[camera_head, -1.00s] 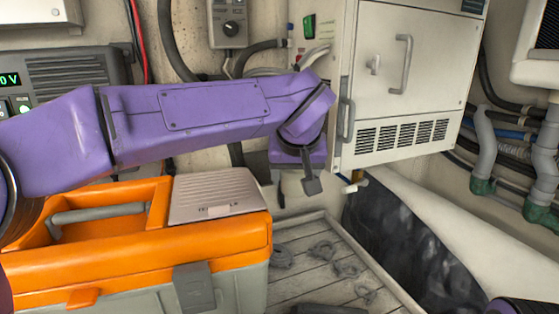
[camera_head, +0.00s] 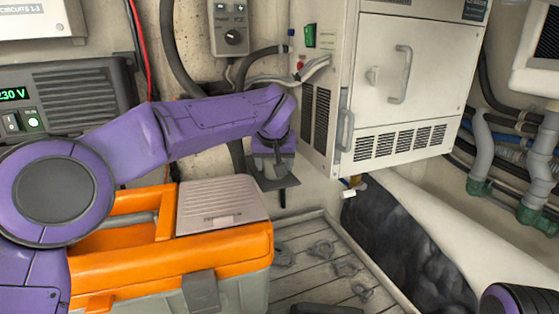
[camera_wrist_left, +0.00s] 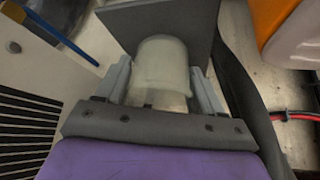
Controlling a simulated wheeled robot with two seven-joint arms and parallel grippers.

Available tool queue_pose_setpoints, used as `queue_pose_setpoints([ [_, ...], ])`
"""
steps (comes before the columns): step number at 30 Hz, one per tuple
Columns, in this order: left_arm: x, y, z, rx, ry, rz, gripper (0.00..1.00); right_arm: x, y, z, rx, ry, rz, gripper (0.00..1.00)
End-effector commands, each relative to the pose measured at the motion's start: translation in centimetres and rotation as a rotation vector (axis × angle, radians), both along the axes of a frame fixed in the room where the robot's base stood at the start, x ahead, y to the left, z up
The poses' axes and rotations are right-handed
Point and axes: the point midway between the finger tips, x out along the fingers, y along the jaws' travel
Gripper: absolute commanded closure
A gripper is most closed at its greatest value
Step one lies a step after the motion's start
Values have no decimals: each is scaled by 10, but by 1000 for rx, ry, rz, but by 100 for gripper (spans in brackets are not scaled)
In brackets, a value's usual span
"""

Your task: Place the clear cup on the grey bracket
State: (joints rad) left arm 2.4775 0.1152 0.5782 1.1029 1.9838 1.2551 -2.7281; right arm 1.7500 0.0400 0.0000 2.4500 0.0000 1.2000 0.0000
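The clear cup (camera_wrist_left: 160,65) looks whitish and translucent in the left wrist view. It sits between the two fingers of my left gripper (camera_wrist_left: 160,85), which appear closed against its sides. The grey bracket (camera_wrist_left: 198,22) is a flat dark plate just beyond the cup. The cup cannot be made out in the head view. I cannot tell whether the cup touches the plate.
An orange and grey toolbox (camera_head: 170,262) stands below my left arm. A white cabinet (camera_head: 402,85) with handles and vents is close to the right of the bracket. A slatted floor tray (camera_head: 310,262) lies below. Hoses and pipes (camera_head: 485,150) run along the right wall.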

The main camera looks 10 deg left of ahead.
Motion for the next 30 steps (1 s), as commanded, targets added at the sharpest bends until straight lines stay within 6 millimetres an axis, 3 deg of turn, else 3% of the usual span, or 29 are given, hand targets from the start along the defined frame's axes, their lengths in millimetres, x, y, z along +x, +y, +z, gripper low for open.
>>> queue_pose_setpoints([
  [1, 0, 0, 0, 0, 0, 0, 19, 0, 0, 0, 0, 0, 0, 57],
  [2, 0, 0, 0, 0, 0, 0, 9, 0, 0, 0, 0, 0, 0, 57],
  [3, 0, 0, 0, 0, 0, 0, 6, 0, 0, 0, 0, 0, 0, 57],
  [13, -2, -1, 6, -2, 0, 0, 6, 0, 0, -1, 0, 0, 0, 57],
  [24, -48, -10, 80, -2, -3, 0, 6, 0, 0, -6, 0, 0, 0, 57],
  [30, -62, -13, 102, 0, -1, 1, 6, 0, 0, -5, 0, 0, 0, 57],
])
